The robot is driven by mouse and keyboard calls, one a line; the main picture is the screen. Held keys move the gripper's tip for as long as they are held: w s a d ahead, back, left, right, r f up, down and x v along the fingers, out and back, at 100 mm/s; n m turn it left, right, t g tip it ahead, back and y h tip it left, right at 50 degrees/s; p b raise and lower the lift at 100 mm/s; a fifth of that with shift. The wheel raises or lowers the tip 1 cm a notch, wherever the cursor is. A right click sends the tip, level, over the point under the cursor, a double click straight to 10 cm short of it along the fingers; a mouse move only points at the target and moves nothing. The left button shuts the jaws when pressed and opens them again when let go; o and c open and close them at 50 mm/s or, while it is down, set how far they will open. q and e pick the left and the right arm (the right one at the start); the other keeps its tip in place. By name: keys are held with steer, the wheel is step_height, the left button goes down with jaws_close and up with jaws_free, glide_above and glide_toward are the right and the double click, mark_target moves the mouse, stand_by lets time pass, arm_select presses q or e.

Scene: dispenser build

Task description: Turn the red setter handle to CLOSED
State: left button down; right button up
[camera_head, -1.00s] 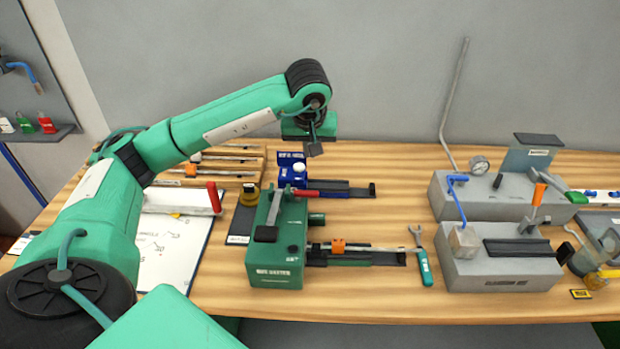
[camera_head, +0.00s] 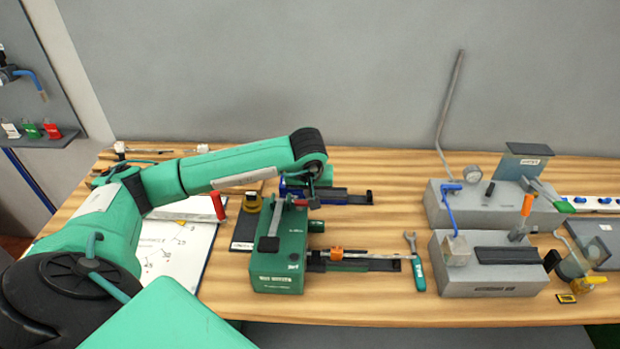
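The red handle (camera_head: 299,202) shows as a small red bar behind the upper edge of the green machine (camera_head: 285,270), by the blue fixture (camera_head: 345,198). It is partly hidden by my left arm and gripper. My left gripper (camera_head: 325,201) has its dark fingers pointing down at the right end of this handle, close to it or touching; I cannot tell which. Its opening is too small to make out. Whether the handle stands at CLOSED cannot be read. My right gripper is not in view.
A grey lever (camera_head: 275,220) stands on the green machine, close to my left gripper. A white block with another red handle (camera_head: 219,207) lies left. Bare wood lies between the blue fixture and grey machines.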

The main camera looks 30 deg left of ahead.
arm_select(q)
steer(key=shift+f, duration=0.1)
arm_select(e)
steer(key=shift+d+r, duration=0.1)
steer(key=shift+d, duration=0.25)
arm_select(q)
steer(key=shift+s, duration=0.1)
steer(key=shift+d+m+b, duration=0.15)
steer(key=shift+m+b, duration=0.15)
steer(key=shift+b, duration=0.35)
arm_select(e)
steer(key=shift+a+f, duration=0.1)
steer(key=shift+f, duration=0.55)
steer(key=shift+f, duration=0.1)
